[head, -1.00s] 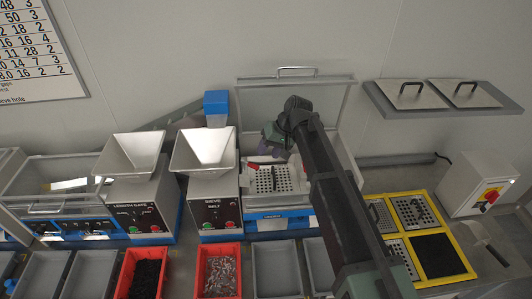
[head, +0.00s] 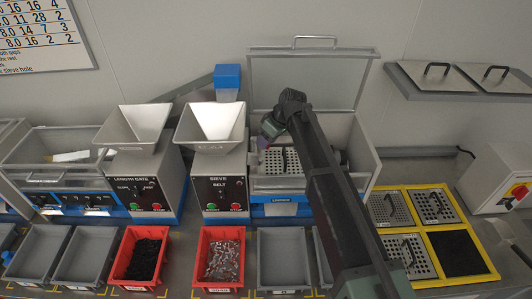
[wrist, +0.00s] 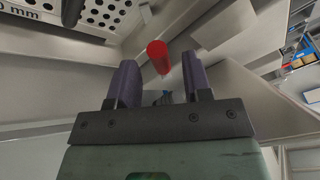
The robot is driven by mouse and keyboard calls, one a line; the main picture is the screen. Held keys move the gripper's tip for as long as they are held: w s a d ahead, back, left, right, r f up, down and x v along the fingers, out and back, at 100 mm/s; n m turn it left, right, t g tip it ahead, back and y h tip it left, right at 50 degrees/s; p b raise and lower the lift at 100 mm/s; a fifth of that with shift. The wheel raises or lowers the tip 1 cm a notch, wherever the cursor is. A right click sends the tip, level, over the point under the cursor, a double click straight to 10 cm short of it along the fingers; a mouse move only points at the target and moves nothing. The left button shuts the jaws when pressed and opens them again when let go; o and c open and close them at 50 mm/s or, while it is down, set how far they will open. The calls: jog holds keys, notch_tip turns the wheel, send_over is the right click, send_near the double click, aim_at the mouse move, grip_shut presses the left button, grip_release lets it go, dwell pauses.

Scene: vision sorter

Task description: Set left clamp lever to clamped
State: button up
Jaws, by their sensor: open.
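A red cylindrical lever grip (wrist: 157,55) shows in the wrist view, beyond and roughly between my fingertips. It stands in the open sieve machine (head: 285,210), beside the perforated plate (head: 275,162). My gripper (wrist: 158,66) is open, with its purple fingers spread and nothing held. In the head view my gripper (head: 263,142) is over the left side of the machine's opening and hides the red grip there. I cannot tell whether a finger touches the grip. The lever's base and the clamp are not clearly visible.
The machine's clear lid (head: 312,80) stands raised behind the opening. A hopper (head: 211,125) is close on the left. A yellow rack (head: 408,192) with perforated plates is at the right. Red bins (head: 220,262) and grey bins stand in front.

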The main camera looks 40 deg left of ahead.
jog(key=shift+s+a+f, duration=0.1)
jog(key=shift+a+f, duration=0.1)
jog(key=shift+f, duration=0.35)
jog(key=shift+r, duration=0.15)
jog(key=shift+c, duration=0.3)
grip_shut()
jog(key=shift+w+a+n+g+h, duration=0.3)
jog(key=shift+w+n, duration=0.25)
jog(key=shift+n, duration=0.65)
jog(key=shift+w+a+n+g+h, duration=0.15)
jog(key=shift+w+n+g+h, duration=0.35)
jog(key=shift+n, duration=0.7)
jog(key=shift+w+a+n+g+h, duration=0.3)
jog(key=shift+w+n, duration=0.25)
jog(key=shift+n, duration=0.65)
